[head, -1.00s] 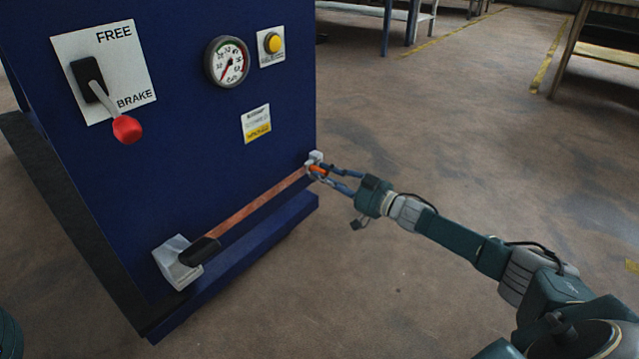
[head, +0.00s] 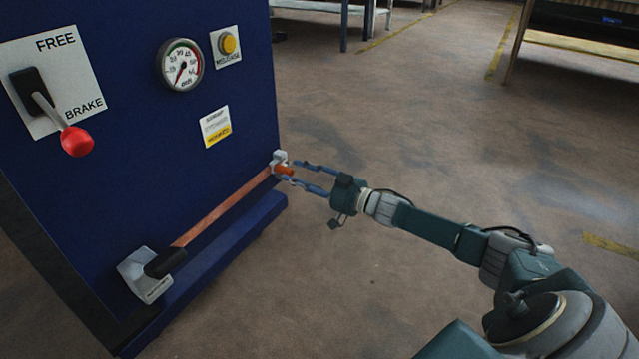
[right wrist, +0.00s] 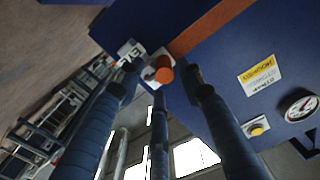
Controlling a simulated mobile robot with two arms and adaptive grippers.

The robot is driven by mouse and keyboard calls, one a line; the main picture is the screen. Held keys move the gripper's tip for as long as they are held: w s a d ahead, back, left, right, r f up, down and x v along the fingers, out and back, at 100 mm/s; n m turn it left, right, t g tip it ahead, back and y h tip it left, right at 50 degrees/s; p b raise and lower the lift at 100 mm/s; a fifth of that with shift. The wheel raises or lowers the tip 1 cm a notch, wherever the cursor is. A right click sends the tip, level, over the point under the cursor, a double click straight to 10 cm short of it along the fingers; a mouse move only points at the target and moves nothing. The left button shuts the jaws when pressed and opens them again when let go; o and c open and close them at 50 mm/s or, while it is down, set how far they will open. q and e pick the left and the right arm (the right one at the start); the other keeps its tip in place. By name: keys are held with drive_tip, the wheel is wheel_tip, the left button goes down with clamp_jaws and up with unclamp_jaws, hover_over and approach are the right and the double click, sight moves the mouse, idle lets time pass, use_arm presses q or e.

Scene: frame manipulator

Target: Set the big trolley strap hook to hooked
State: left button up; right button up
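The big trolley (head: 150,100) is a dark blue box on the left of the head view. Its brown strap (head: 222,210) slants up across the lower face to a grey bracket (head: 277,157) near the right edge. The orange strap hook end (head: 285,170) is at that bracket; whether it is engaged I cannot tell. My right gripper (head: 296,173) is open with its fingertips at the orange end. In the right wrist view the orange end (right wrist: 164,70) shows between the spread fingers (right wrist: 158,82), with gaps visible. My left gripper is out of view.
The trolley face also carries a red-knobbed brake lever (head: 76,141), a gauge (head: 180,65), a yellow button (head: 227,43) and a black strap handle (head: 165,262) at a lower bracket (head: 147,285). Open floor (head: 420,120) lies to the right; tables stand behind.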

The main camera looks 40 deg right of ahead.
drive_tip(key=v, duration=0.9)
drive_tip(key=shift+s+d, duration=0.2)
drive_tip(key=shift+s, duration=0.15)
